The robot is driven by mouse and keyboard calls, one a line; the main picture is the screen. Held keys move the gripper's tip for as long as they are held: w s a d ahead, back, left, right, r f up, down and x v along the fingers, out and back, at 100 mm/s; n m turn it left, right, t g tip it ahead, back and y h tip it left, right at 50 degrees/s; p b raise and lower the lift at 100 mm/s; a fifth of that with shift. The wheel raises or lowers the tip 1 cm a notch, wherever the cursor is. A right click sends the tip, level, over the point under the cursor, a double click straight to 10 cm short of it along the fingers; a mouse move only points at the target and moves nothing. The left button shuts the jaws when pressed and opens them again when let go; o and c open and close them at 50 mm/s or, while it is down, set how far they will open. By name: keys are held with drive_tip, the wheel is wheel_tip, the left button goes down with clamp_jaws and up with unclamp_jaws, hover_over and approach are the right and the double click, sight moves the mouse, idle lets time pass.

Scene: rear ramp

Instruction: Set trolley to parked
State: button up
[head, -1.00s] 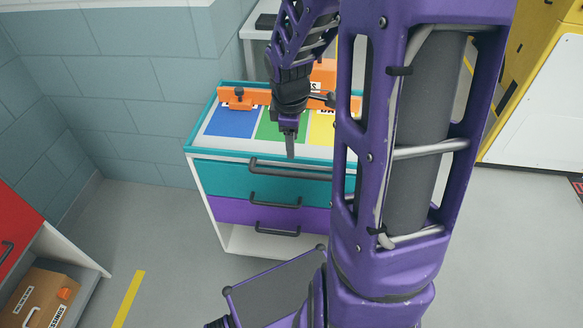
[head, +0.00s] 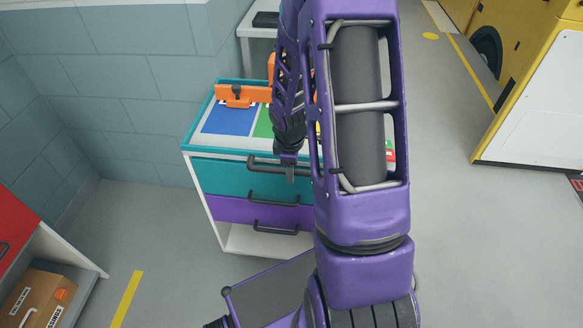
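The trolley (head: 206,193) looks to be the white-framed unit with a teal drawer (head: 225,178) over a purple drawer (head: 235,210). It stands upright on the floor near the block wall. A dark bar handle (head: 262,166) runs along its front top edge, and each drawer has a dark handle. My gripper (head: 290,173) points down at the front edge, overlapping the bar handle in view. I cannot tell whether it touches the bar or whether its fingers are open. My arm hides the trolley's right part.
On the trolley top are a blue panel (head: 228,119) and an orange clamp-like piece (head: 240,95). A white table (head: 247,30) stands behind. A red-fronted cabinet (head: 14,222) with a cardboard box (head: 38,297) is at left. A yellow vehicle (head: 515,45) is at right. Floor between is clear.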

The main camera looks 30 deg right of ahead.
clamp_jaws()
idle(1.4)
